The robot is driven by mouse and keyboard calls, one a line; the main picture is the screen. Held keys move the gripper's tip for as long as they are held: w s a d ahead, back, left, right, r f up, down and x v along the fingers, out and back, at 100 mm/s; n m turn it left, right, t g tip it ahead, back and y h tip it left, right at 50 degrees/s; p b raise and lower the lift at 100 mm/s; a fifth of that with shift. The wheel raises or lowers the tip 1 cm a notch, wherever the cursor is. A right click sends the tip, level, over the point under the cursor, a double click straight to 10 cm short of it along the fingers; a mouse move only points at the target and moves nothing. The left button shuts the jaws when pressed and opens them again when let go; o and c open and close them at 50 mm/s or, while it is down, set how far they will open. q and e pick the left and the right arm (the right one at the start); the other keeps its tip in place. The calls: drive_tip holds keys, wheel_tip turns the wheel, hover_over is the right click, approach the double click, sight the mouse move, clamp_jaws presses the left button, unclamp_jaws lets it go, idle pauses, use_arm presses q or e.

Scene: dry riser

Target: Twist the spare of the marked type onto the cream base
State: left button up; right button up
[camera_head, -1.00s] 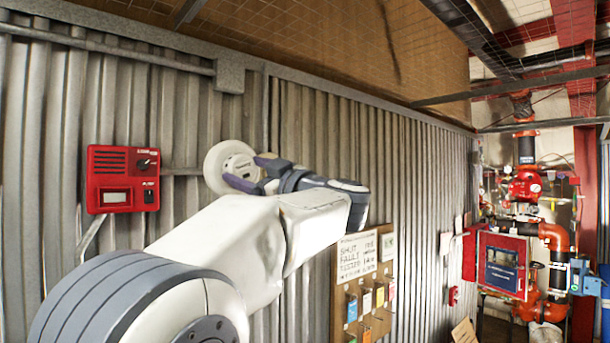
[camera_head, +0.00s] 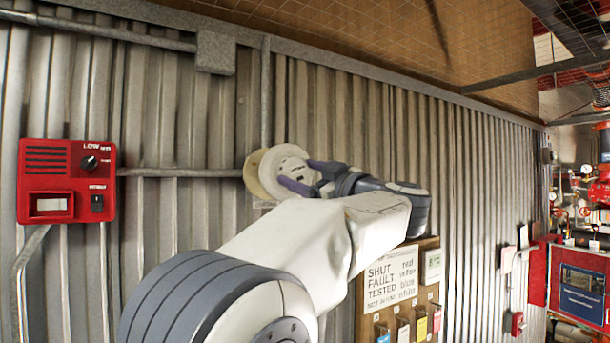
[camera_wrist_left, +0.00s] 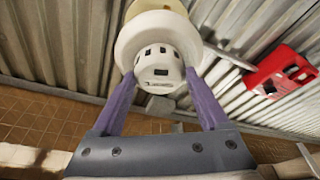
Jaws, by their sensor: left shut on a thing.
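A round white detector head (camera_head: 282,166) is held between the purple fingers of my left gripper (camera_head: 305,178). In the left wrist view the white head (camera_wrist_left: 158,55) sits between both fingertips of the gripper (camera_wrist_left: 159,80), its vented cap facing the camera. The cream base (camera_head: 256,178) is on the corrugated wall behind the head, mostly hidden by it; its edge shows to the left. The cream base also shows at the top of the left wrist view (camera_wrist_left: 150,5). The two overlap in both views; I cannot tell whether they touch. My right gripper is not in view.
A red call box (camera_head: 66,180) is on the wall at the left. A conduit (camera_head: 180,172) runs from it towards the base. Red pipework (camera_head: 600,185) stands at the far right.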

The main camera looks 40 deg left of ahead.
sight(301, 176)
use_arm(q)
drive_tip(key=shift+w+d, duration=0.1)
drive_tip(key=shift+w, duration=0.05)
drive_tip(key=shift+d, duration=0.15)
drive_tip(key=shift+f+p+x, duration=0.2)
drive_tip(key=shift+p+x, duration=0.05)
drive_tip(key=shift+x, duration=0.65)
drive_tip(key=shift+f+p+x, duration=0.2)
drive_tip(key=shift+p+x, duration=0.05)
drive_tip(key=shift+x, duration=0.65)
drive_tip(key=shift+w+a, duration=0.25)
drive_tip(key=shift+a, duration=0.25)
drive_tip(key=shift+w+a, duration=0.25)
drive_tip(key=shift+a, duration=0.2)
drive_tip(key=shift+p, duration=0.45)
drive_tip(key=shift+w+a+p, duration=0.25)
drive_tip(key=shift+a, duration=0.45)
drive_tip(key=shift+w+a+p, duration=0.25)
drive_tip(key=shift+w+a, duration=0.05)
drive_tip(key=shift+a, duration=0.35)
